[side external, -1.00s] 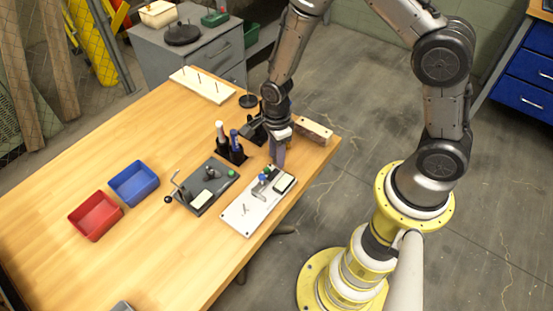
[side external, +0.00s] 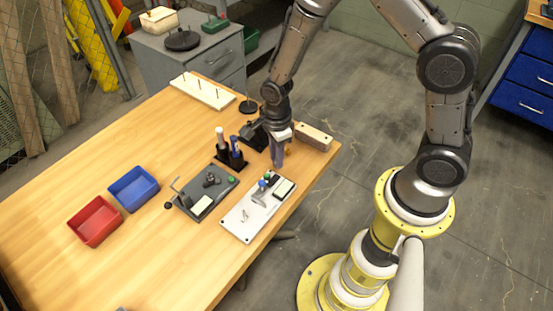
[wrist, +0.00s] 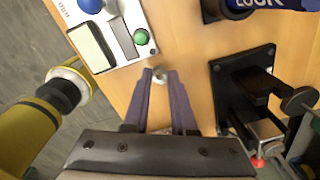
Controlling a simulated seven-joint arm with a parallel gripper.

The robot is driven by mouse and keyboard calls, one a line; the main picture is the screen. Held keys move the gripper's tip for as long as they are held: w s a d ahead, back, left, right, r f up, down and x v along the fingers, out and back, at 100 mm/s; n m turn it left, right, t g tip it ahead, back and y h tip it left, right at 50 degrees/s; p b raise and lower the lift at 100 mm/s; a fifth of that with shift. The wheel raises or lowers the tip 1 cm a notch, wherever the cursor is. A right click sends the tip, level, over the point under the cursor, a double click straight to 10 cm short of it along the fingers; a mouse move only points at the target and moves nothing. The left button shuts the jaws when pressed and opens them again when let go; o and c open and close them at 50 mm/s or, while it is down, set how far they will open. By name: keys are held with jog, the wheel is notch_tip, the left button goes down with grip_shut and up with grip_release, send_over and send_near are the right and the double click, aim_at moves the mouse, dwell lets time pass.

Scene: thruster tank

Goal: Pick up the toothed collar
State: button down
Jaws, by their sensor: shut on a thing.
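My gripper (side external: 277,163) points down over the right end of the wooden table, just behind the white panel. In the wrist view its two purple fingers (wrist: 160,78) are shut on a small, shiny grey round piece, which I take to be the toothed collar (wrist: 160,76). The fingers cover much of it, and its teeth cannot be made out. In the side view the collar is hidden by the fingers. Its height above the table is hard to tell.
The white panel (side external: 243,226) with blue and green knobs is close in front. A dark panel (side external: 218,197), a black holder (side external: 232,160) with upright tools and a wooden block (side external: 313,137) are near. Blue (side external: 153,199) and red (side external: 114,229) bins stand left, with bare table around.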

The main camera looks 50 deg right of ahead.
jog(key=s+d+r, duration=0.1)
jog(key=s+r, duration=1)
jog(key=s, duration=0.3)
jog(key=shift+d+r, duration=0.2)
jog(key=shift+d, duration=0.05)
